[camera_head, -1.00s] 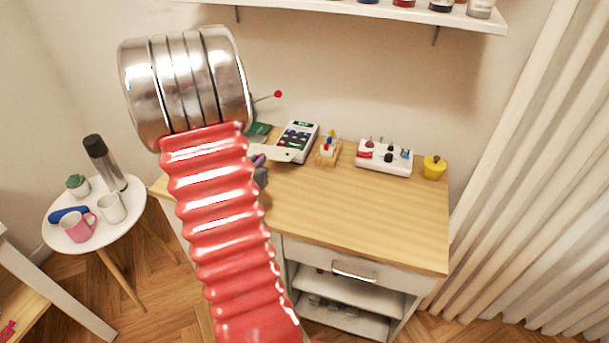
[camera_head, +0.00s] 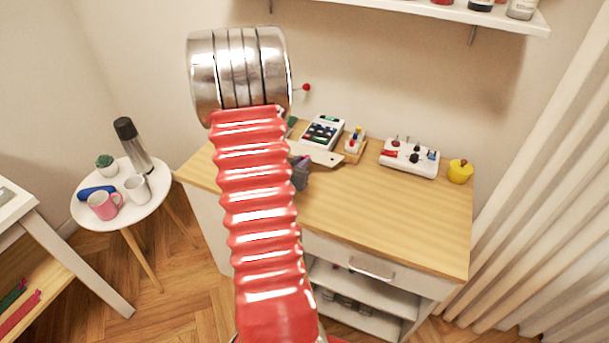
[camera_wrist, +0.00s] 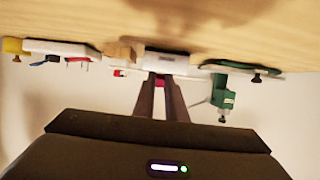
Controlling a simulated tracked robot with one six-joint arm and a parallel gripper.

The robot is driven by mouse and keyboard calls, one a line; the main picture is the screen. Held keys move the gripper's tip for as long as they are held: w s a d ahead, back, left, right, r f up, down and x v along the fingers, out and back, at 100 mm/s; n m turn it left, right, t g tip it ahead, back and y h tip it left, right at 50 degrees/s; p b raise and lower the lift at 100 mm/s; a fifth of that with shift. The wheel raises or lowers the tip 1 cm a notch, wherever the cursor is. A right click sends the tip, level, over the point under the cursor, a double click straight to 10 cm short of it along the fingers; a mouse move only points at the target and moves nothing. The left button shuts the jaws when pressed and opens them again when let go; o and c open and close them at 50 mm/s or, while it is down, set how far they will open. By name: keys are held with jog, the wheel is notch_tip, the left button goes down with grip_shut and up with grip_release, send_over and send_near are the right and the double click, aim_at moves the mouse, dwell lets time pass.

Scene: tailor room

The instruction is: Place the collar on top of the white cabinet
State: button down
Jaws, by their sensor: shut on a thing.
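The collar (camera_head: 318,154) is a flat, pale piece with a small hole near one end. My gripper (camera_head: 299,163), partly hidden behind my red arm, is shut on its near-left part. The collar is over the wooden top of the white cabinet (camera_head: 385,215); I cannot tell whether it touches the top. The cabinet has a drawer and open shelves. In the wrist view my gripper's fingers (camera_wrist: 161,82) are close together, and the collar cannot be told clearly from the white things beyond.
A calculator (camera_head: 323,131), a wooden stand (camera_head: 352,147), a white box with knobs (camera_head: 409,158) and a yellow object (camera_head: 459,171) stand along the cabinet's back. The front right of the top is clear. A round side table (camera_head: 150,195) stands left. A wall shelf (camera_head: 430,11) hangs above.

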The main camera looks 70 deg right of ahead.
jog(key=shift+f, duration=1.05)
jog(key=shift+f, duration=2.1)
jog(key=shift+f, duration=0.2)
